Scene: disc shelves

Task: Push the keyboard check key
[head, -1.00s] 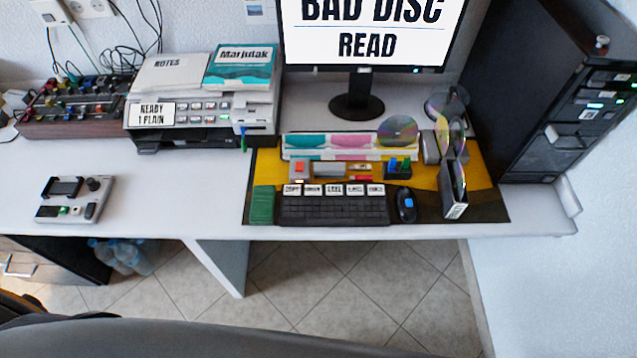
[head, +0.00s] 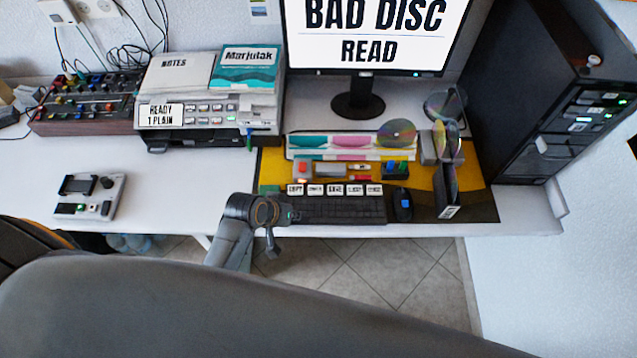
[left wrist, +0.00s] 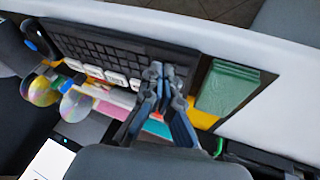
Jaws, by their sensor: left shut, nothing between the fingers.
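The black keyboard (head: 335,209) lies on the mat at the desk's front. A row of white labelled keys (head: 335,189) runs along its back edge. Their lettering is too small to read surely, so I cannot tell which is the check key. My left gripper (head: 268,212) is at the keyboard's left end in the head view, its fingertips unclear there. In the left wrist view the left gripper (left wrist: 165,73) is shut and empty over the keyboard (left wrist: 85,45), near the labelled keys (left wrist: 115,79). Contact cannot be told. My right gripper is not in view.
A green pad (left wrist: 227,88) lies beside the keyboard. The mouse (head: 403,204) and disc holder (head: 447,190) stand right of it. Behind are small boxes and the monitor (head: 375,35) reading "BAD DISC READ". The printer (head: 205,112) is at back left. Desk left of the mat is mostly clear.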

